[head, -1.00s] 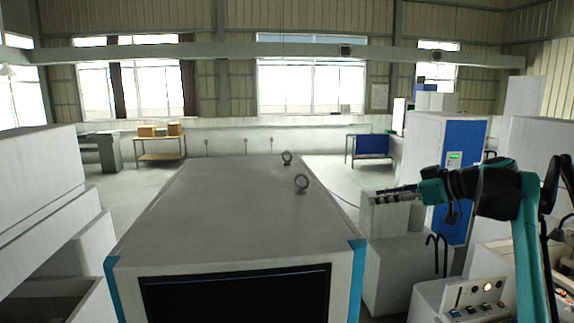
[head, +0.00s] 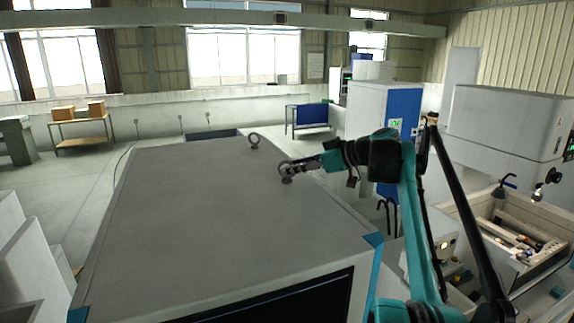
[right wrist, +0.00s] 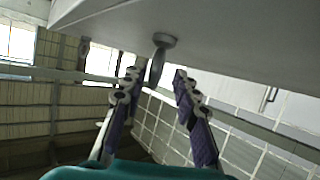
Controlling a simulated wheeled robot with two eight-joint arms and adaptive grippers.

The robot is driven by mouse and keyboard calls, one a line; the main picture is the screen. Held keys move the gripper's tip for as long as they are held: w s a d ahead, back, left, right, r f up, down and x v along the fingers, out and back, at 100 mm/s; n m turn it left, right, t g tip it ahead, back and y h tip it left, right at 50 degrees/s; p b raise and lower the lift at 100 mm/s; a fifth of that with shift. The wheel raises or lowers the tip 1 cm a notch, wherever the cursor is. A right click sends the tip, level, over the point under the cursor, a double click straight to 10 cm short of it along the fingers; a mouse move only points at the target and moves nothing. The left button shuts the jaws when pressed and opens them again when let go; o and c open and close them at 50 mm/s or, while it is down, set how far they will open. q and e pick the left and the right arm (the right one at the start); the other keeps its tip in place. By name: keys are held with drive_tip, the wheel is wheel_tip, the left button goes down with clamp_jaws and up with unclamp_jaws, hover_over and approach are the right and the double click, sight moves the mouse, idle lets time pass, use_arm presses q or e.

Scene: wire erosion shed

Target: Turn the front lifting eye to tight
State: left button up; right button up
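The front lifting eye (head: 287,180), a dark ring on a round base, stands on the grey top of the machine cabinet (head: 200,215). My right gripper (head: 292,168) is at this eye, overlapping its ring in the head view. In the right wrist view the picture is upside down, and the front lifting eye (right wrist: 160,55) hangs from the pale top face, edge-on between the tips of my open right gripper (right wrist: 157,80). I see gaps on both sides of the ring, with no clear contact. The rear lifting eye (head: 254,142) stands farther back. My left gripper is out of view.
The cabinet top is otherwise bare around the two eyes. To the right are a blue and white cabinet (head: 385,110) and an open machine tray (head: 475,215) with small parts. A table with boxes (head: 80,127) stands far left.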

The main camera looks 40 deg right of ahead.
drive_tip(key=x, duration=0.3)
drive_tip(key=shift+w+r, duration=0.1)
drive_tip(key=shift+w, duration=0.2)
drive_tip(key=shift+s, duration=0.4)
drive_tip(key=shift+s+d+r, duration=0.1)
drive_tip(key=shift+s, duration=0.05)
drive_tip(key=shift+c, duration=1.3)
clamp_jaws()
drive_tip(key=shift+d, duration=0.15)
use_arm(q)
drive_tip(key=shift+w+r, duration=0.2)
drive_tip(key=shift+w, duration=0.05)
